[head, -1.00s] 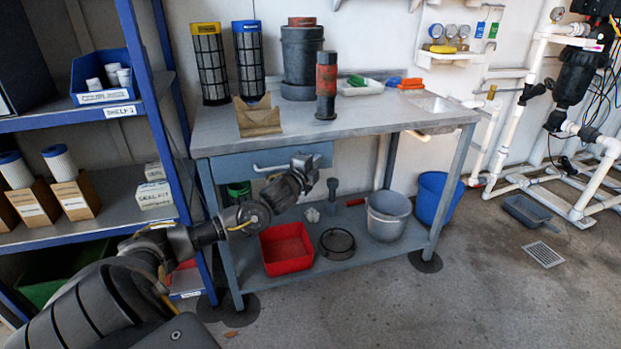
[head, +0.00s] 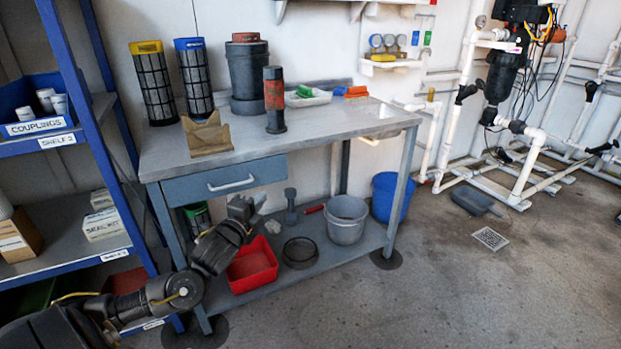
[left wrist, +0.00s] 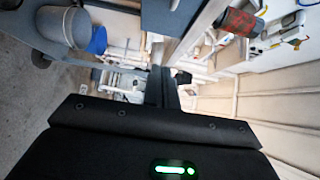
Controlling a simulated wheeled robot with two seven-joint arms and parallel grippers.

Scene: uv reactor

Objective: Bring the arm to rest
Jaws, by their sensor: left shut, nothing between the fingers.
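My left arm comes in from the lower left of the head view. My left gripper (head: 241,207) is in front of the workbench, below the drawer (head: 224,179) and above the red bin (head: 252,264). It looks shut and holds nothing. In the left wrist view its dark fingers (left wrist: 161,88) are together, with a grey bucket (left wrist: 62,27) to the left and the bench side above. My right gripper is not in view.
The workbench (head: 330,128) carries filters, a dark cylinder, a red-and-black cylinder (head: 274,100) and a cardboard holder. A blue shelf unit (head: 98,120) stands close on the left. Buckets stand on the lower shelf and behind it. The floor (head: 450,285) at the right is mostly clear.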

